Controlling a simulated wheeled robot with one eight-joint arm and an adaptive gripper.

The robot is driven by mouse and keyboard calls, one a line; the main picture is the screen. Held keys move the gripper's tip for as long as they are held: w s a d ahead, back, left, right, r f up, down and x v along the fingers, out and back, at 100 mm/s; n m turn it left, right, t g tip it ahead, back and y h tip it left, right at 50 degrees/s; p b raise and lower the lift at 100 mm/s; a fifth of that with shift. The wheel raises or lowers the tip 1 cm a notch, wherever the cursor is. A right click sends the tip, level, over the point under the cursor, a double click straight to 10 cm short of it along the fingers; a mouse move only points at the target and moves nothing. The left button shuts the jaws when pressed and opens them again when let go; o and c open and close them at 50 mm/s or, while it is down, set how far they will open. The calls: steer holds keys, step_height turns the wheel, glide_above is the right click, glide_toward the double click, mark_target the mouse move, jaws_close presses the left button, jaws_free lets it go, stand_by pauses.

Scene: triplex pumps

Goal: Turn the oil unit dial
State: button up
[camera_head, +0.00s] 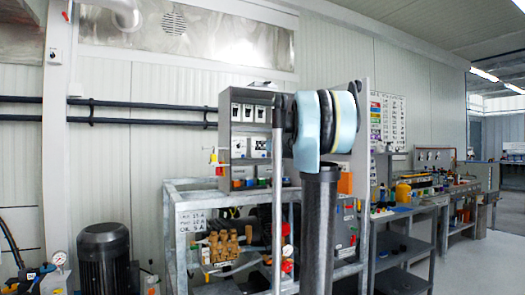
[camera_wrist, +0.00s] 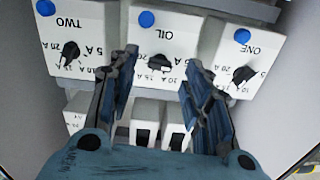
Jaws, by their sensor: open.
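In the wrist view the picture is upside down. The oil unit (camera_wrist: 166,40) is a white box marked OIL with a blue spot and ampere marks. Its black dial (camera_wrist: 158,62) shows between the fingers of my gripper (camera_wrist: 163,58), nearer the left finger. My gripper is open and its blue-grey fingers point toward the panel. I cannot tell whether either finger touches the dial. In the head view the row of units sits in the grey cabinet (camera_head: 224,125); my arm stands in front, and my gripper cannot be made out there.
Unit TWO (camera_wrist: 70,30) with its dial is left of the oil unit in the wrist view, and unit ONE (camera_wrist: 236,50) is right. White switch boxes (camera_wrist: 146,120) lie below, between the fingers. The head view shows a metal frame (camera_head: 190,183) and a bench (camera_head: 408,210).

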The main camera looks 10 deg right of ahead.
steer(key=shift+x, duration=1.25)
steer(key=c, duration=1.1)
steer(key=shift+o, duration=0.2)
steer(key=shift+m, duration=1)
steer(key=o, duration=1.1)
steer(key=shift+c, duration=0.2)
steer(key=v, duration=1.2)
